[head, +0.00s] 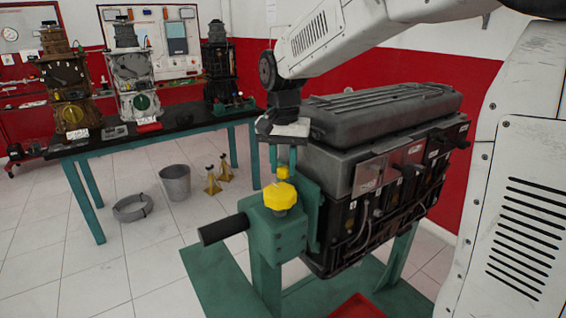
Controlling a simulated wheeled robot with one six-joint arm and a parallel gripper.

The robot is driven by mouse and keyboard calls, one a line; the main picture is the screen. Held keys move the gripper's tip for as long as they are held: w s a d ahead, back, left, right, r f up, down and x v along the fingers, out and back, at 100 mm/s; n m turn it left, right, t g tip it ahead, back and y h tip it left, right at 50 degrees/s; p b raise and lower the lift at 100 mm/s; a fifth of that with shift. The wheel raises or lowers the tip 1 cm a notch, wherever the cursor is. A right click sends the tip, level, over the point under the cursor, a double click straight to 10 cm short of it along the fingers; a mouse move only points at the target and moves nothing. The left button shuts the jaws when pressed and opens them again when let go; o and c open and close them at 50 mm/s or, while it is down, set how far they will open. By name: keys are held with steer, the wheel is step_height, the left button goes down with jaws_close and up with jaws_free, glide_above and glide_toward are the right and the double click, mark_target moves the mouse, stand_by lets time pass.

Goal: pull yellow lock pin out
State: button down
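The yellow lock pin (280,195) has a lobed knob and sits on top of the green head of the engine stand (275,240). A small yellow piece shows just above the knob. My gripper (283,155) hangs above the knob, pointing down, and appears apart from it. Its fingers are small, dark and greenish here, and their opening is hard to make out. The dark grey engine (380,115) is mounted on the stand, directly right of my gripper. The pin's shaft is hidden inside the stand head.
A black-handled bar (225,229) sticks out left of the stand head. A red tray (357,307) lies low in front. A long table (150,140) with several engine units stands behind left. A bucket (175,183) and a coil (132,207) are on the floor.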

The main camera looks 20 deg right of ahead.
mark_target(283, 167)
steer(key=shift+w+r, duration=0.1)
steer(key=shift+r, duration=2.2)
steer(key=c, duration=1.1)
jaws_free()
step_height(283, 167, up, 8)
steer(key=shift+f, duration=0.15)
steer(key=s+d+f+n, duration=0.1)
steer(key=s+f, duration=0.3)
steer(key=s, duration=0.5)
steer(key=s+d+f+n+t, duration=0.1)
steer(key=s+f+n, duration=0.2)
steer(key=s, duration=0.6)
steer(key=s+d+f+n, duration=0.1)
steer(key=s+f, duration=0.4)
steer(key=s, duration=0.5)
steer(key=shift+f+n, duration=0.3)
steer(key=shift+n, duration=0.6)
